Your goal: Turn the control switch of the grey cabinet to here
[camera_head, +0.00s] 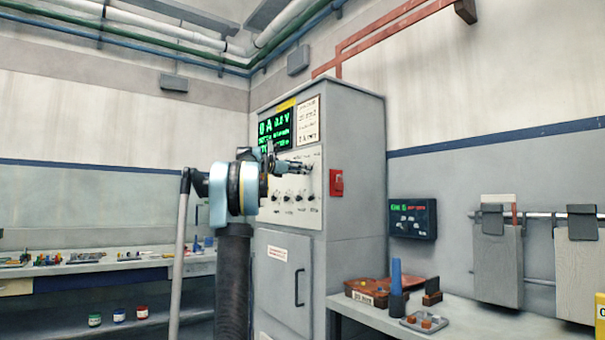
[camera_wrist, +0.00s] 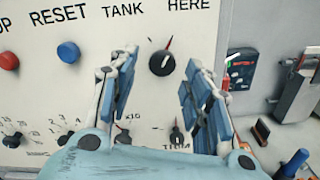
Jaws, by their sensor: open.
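The grey cabinet (camera_head: 355,170) stands in the middle of the head view, with a lit green display and a pale control panel. In the wrist view the control switch (camera_wrist: 161,64) is a round black knob with a pointer, below the labels TANK and HERE. The pointer tilts up and a little right, towards the HERE side. My gripper (camera_head: 300,167) is in front of the panel; in the wrist view its two blue-padded fingers (camera_wrist: 158,78) are apart, to the lower left and lower right of the knob. I see no clear contact. In the head view my gripper hides the switch.
Blue (camera_wrist: 68,52) and red (camera_wrist: 9,60) buttons sit left of the switch, with small dials below it. A red box (camera_head: 336,183) is on the cabinet's right side. A bench (camera_head: 455,320) with a toolbox (camera_head: 368,290) stands to the right.

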